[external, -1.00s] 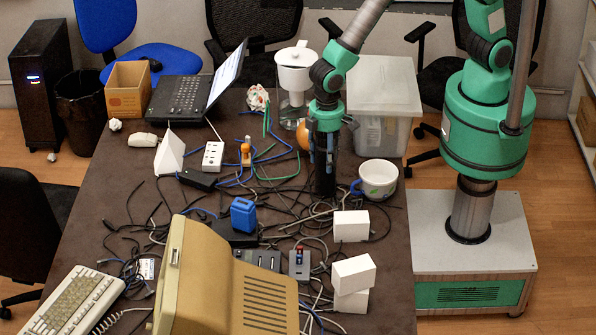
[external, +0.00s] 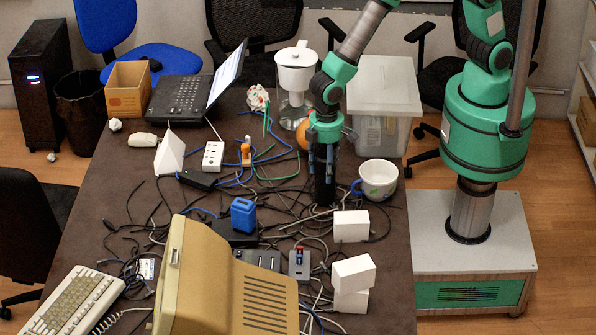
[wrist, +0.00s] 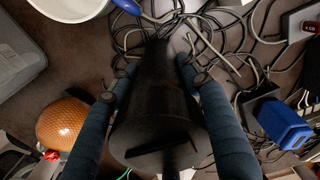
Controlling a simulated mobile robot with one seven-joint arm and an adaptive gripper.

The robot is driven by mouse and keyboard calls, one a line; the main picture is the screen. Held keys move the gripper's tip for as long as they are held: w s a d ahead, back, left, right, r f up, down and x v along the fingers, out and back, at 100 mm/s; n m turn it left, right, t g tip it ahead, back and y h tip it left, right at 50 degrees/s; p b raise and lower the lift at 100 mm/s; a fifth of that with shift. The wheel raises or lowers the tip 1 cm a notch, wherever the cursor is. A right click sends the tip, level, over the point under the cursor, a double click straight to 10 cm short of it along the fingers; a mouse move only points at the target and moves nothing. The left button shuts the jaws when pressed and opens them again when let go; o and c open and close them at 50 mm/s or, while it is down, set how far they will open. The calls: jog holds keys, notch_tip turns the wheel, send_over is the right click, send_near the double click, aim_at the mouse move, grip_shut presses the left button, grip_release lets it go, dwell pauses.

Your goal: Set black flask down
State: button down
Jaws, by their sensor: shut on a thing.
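The black flask (external: 325,188) is a dark upright cylinder on or just above the brown table, left of the white mug. In the wrist view the flask (wrist: 158,115) fills the middle, between the two dark blue fingers. My gripper (external: 325,162) is shut on its upper part and points straight down. The fingers also show on both sides of it in the wrist view (wrist: 152,85). Whether the flask's base touches the table or the cables there cannot be told.
A white mug (external: 378,180) with a blue handle stands close to the right. Cables (external: 290,200) lie tangled around the flask's foot. White boxes (external: 351,226) stand in front, a blue object (external: 243,214) front left. An orange ball (wrist: 64,123) and a clear bin (external: 384,92) are behind.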

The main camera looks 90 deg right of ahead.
jog(key=c, duration=0.9)
grip_release()
jog(key=shift+f, duration=0.1)
notch_tip(320, 180, up, 12)
jog(key=shift+r+p, duration=0.15)
jog(key=shift+p, duration=1.05)
